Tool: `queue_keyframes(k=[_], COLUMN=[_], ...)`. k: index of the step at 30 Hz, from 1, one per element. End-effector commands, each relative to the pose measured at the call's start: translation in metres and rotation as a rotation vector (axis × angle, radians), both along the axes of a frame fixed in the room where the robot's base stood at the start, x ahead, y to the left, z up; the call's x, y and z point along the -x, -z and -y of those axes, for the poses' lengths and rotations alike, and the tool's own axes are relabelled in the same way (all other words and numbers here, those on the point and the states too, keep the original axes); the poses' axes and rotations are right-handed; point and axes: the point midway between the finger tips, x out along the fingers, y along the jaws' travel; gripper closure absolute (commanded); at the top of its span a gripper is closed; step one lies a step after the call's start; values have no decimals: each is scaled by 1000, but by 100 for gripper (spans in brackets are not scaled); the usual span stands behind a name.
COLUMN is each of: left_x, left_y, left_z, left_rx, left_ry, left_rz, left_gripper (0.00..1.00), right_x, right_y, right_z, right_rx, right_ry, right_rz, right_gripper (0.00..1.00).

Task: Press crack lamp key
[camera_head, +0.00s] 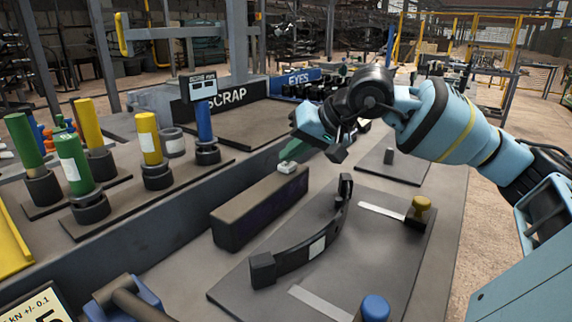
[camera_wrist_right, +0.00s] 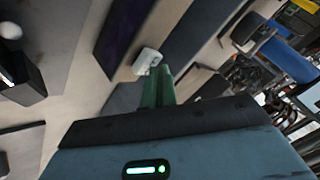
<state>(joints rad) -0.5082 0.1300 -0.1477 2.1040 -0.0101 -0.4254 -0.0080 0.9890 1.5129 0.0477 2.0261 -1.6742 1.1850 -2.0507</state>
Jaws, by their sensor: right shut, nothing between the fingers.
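A long dark box (camera_head: 245,212), which looks like the crack lamp, lies on the grey bench with a dark purple front face. A small white key (camera_head: 286,168) sits on top at its far end; it also shows in the right wrist view (camera_wrist_right: 147,60). My right gripper (camera_head: 289,157) is shut and empty, its green fingers pointing down at the key. In the right wrist view the fingertips (camera_wrist_right: 160,72) are right beside the key; I cannot tell whether they touch it. My left gripper is not in view.
A curved dark spring leaf (camera_head: 305,252) lies on a plate in front, near a yellow knob (camera_head: 421,204) and a blue knob (camera_head: 375,307). Green, yellow and blue cylinders stand in holders at left. A SCRAP bin (camera_head: 225,98) is behind.

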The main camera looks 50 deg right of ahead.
Motion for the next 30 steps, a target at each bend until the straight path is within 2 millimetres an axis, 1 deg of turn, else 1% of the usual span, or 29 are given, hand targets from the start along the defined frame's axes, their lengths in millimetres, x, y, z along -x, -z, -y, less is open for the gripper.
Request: queue_keyframes(k=[10, 22, 30], left_x=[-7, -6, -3], left_y=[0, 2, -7], left_z=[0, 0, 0], left_rx=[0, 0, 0], left_ry=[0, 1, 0], left_rz=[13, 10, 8], left_gripper=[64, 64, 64], right_x=[0, 0, 1], right_y=[1, 2, -4], right_z=[0, 0, 0], right_rx=[0, 0, 0], right_ry=[0, 0, 0], right_rz=[-1, -1, -1], right_gripper=[100, 100, 100])
